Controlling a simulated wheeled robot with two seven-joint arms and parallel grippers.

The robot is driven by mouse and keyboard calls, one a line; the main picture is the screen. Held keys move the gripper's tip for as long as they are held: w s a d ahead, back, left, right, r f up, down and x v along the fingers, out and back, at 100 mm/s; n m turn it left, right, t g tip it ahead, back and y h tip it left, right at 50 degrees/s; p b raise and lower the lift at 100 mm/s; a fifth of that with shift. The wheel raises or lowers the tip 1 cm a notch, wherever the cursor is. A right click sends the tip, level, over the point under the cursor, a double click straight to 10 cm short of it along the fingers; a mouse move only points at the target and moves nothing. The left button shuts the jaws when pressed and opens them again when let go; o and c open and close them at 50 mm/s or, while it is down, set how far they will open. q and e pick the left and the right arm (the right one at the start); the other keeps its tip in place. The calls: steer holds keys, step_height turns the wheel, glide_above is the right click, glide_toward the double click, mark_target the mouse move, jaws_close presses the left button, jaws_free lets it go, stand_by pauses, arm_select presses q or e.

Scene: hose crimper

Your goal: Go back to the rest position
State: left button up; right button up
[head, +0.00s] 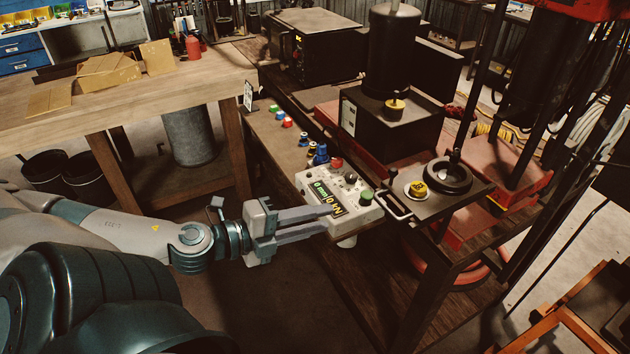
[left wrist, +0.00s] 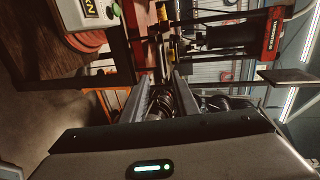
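My left gripper (head: 331,218) reaches in from the left in the head view, with its fingers pointing right. Its fingertips overlap the front of the white crimper control box (head: 366,203) in the picture; I cannot tell whether they touch it. The box has a lit green display, a red button and a green button. In the left wrist view the two fingers (left wrist: 163,80) stand apart with nothing between them. A corner of the control box also shows in the left wrist view (left wrist: 97,10), at the upper left. My right gripper is in neither view.
A wooden workbench (head: 190,85) with cardboard pieces stands at the left. The dark crimper bench (head: 345,268) lies to the right of the gripper, with a black-and-red machine (head: 390,125) and a handle (head: 392,208) on it. Floor shows below the left arm.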

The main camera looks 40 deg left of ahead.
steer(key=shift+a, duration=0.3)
